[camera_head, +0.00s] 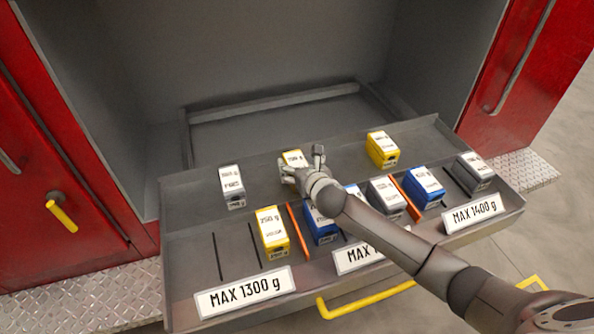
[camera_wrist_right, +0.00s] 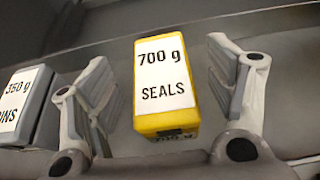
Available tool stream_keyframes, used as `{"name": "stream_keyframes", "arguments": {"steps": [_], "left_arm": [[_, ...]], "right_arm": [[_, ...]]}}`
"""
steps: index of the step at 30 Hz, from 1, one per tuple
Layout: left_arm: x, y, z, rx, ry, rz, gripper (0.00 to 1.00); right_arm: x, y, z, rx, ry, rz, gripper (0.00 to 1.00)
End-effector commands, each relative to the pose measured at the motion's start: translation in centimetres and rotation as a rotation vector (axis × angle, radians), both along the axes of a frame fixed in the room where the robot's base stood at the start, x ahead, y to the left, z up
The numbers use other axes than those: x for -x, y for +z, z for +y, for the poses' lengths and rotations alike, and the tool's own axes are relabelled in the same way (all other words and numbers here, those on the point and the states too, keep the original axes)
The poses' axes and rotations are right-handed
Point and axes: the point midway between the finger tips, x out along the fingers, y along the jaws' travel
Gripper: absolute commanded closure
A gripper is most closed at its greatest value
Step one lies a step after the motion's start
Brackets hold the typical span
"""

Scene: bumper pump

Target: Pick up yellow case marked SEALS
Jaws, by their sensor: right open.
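The yellow case marked SEALS (camera_wrist_right: 165,85), labelled 700 g, lies between the spread fingers of my right gripper (camera_wrist_right: 165,100) in the right wrist view. A gap shows on each side of it. In the head view this yellow case (camera_head: 292,158) stands at the back of the tray, partly hidden by the right gripper (camera_head: 305,165). The right gripper is open and holds nothing. My left gripper is not in view.
The tray (camera_head: 190,285) has orange dividers and weight signs. A grey case (camera_head: 232,188) stands left of the SEALS case, another yellow case (camera_head: 382,148) to its right. Yellow, blue and grey cases stand in front. Red doors (camera_head: 60,150) flank the compartment.

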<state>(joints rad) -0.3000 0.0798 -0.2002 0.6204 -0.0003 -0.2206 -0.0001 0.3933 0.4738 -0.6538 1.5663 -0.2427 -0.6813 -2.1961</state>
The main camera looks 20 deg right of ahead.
Motion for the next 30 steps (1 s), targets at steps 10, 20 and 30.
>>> {"name": "stream_keyframes", "arguments": {"steps": [10,20,30], "left_arm": [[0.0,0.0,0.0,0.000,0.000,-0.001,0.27],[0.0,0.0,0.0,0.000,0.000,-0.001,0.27],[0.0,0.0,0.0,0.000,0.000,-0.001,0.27]], "right_arm": [[-2.1,-0.9,0.1,0.001,0.001,0.000,0.23],[-2.1,-0.9,0.1,0.001,0.000,0.000,0.44],[-2.0,-0.9,0.1,0.002,0.001,0.000,0.88]]}}
